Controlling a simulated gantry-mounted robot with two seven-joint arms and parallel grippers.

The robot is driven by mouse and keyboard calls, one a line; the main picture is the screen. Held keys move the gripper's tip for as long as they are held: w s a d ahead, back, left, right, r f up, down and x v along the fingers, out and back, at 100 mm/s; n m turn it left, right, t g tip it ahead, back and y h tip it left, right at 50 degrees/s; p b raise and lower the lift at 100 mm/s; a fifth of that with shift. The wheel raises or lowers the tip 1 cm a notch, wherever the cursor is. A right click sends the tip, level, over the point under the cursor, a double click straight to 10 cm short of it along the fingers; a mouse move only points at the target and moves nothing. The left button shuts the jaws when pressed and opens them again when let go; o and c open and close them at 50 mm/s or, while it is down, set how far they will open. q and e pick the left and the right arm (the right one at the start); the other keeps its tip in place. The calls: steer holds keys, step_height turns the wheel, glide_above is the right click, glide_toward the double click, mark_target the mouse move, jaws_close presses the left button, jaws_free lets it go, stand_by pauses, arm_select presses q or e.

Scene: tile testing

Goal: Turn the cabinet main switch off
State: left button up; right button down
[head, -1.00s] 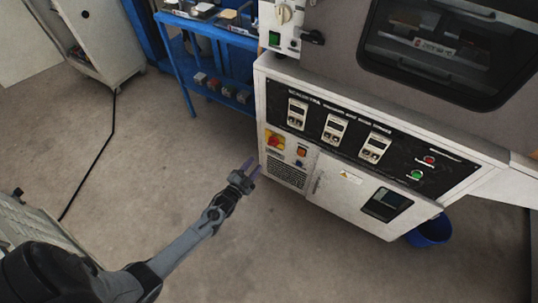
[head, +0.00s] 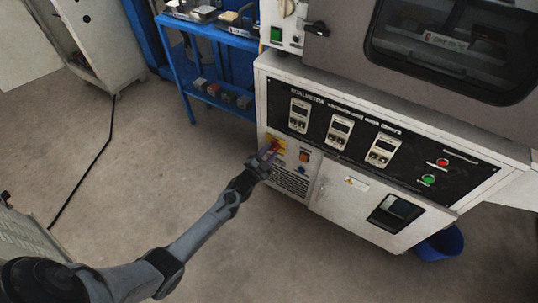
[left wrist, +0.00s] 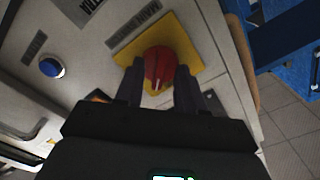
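The main switch is a red rotary knob (left wrist: 158,65) on a yellow plate (left wrist: 188,35), low on the left of the white cabinet's front panel. In the head view the yellow plate (head: 281,145) is partly covered by my left gripper (head: 267,154). In the left wrist view the two dark fingers of my left gripper (left wrist: 159,82) are apart, one on each side of the knob's near part. I cannot tell whether they touch it. My right gripper is not in view.
A blue round button (left wrist: 52,67) sits beside the switch in the left wrist view. The cabinet (head: 400,110) has a black control panel above. A blue shelf (head: 180,60) with several small items stands behind left. A blue bucket (head: 441,243) is at right.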

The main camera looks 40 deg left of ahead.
arm_select(q)
jaws_close()
steer(key=shift+n, duration=0.3)
stand_by(0.3)
steer(key=shift+n+p, duration=0.5)
steer(key=shift+n, duration=0.1)
steer(key=shift+n+p, duration=0.45)
steer(key=shift+n, duration=0.75)
steer(key=shift+d+n+p, duration=0.1)
steer(key=shift+n+p, duration=0.55)
steer(key=shift+n, duration=1.85)
steer(key=shift+f, duration=0.1)
